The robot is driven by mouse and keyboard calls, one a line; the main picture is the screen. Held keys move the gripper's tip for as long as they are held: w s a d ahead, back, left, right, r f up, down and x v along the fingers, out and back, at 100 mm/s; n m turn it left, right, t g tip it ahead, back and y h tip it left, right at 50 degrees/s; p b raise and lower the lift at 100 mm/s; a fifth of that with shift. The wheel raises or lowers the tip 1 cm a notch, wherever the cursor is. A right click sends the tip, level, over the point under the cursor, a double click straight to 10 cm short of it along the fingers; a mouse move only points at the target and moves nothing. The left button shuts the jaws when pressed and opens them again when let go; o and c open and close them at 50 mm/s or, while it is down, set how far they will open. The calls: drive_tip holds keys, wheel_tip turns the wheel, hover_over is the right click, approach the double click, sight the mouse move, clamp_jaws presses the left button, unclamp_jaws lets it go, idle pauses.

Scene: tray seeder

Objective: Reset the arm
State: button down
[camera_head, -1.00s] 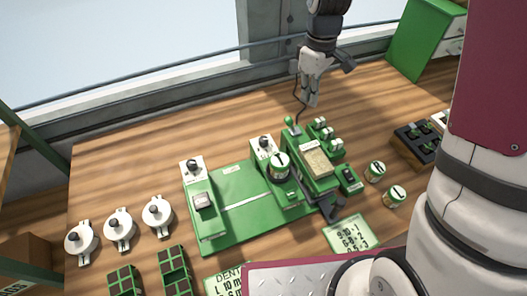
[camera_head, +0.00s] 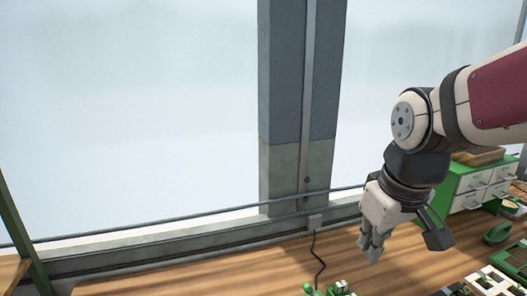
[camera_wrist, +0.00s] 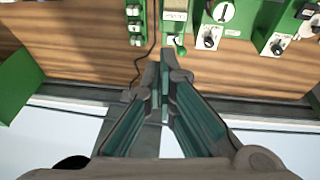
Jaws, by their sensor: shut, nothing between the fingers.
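My gripper (camera_head: 372,248) hangs fingers down above the back of the wooden bench, right of the window post in the head view. In the wrist view its fingers (camera_wrist: 165,75) are closed together at the tips, with nothing between them. My arm comes in from the right, bent at the joint above the gripper. The green seeder machine (camera_wrist: 240,15) lies beyond the fingertips in the wrist view, with dials, switches and a small green-knobbed lever (camera_wrist: 181,48). Only a small green tip of it shows at the bottom of the head view.
A green cabinet (camera_head: 468,190) with white drawers stands at the right. Trays (camera_head: 490,282) lie at the lower right. A black cable (camera_head: 317,262) runs from a wall box onto the bench (camera_head: 190,282). A rail (camera_head: 130,234) crosses the window. The bench's back left is clear.

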drive_tip(key=s+r+m+t, duration=0.2)
drive_tip(key=s+r+m, duration=0.1)
drive_tip(key=s, duration=0.8)
drive_tip(key=shift+d+m, duration=0.4)
drive_tip(key=shift+m, duration=0.1)
